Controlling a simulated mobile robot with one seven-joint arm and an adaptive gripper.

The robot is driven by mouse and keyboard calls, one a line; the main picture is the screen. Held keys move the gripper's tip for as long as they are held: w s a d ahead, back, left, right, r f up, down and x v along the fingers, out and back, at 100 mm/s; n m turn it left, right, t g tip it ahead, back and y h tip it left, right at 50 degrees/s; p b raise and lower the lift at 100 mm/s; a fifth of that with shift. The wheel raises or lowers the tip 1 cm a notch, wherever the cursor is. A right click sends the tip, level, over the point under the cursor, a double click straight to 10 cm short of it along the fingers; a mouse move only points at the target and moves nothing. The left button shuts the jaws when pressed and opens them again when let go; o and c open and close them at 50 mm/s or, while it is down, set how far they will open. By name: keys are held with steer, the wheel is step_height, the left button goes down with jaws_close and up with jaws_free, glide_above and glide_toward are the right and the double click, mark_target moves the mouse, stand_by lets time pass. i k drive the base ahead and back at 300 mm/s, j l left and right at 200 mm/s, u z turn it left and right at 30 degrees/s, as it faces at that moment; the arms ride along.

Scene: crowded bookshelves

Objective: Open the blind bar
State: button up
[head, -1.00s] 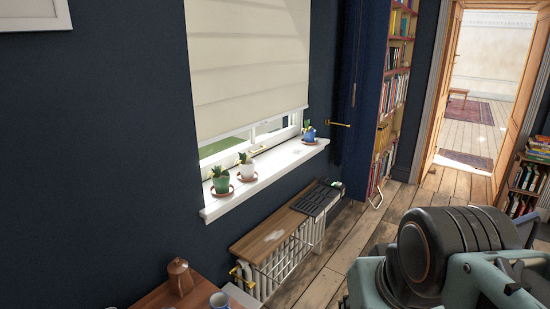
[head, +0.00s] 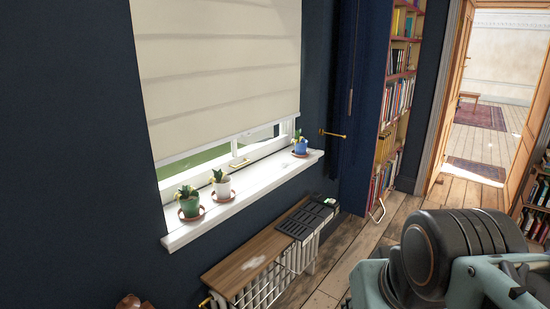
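The cream blind (head: 215,75) covers most of the window in the head view. Its bottom bar (head: 230,138) hangs a little above the white sill, leaving a narrow strip of window glass and frame showing beneath it. A brass latch (head: 240,162) shows on the window frame under the bar. My arm (head: 455,255) is at the lower right, well apart from the blind. My gripper is not in view.
Potted plants stand on the sill (head: 250,188): green (head: 189,204), white (head: 222,187) and blue (head: 300,147). A wooden shelf (head: 245,266) over a radiator is below. A brass hook (head: 332,134) juts from the wall. Wooden floor (head: 345,262) is open at right.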

mark_target(174, 139)
steer(key=i+l, duration=0.25)
steer(key=i, duration=0.15)
steer(key=i+l, duration=0.3)
steer(key=i, duration=0.15)
steer(key=j+u, duration=0.05)
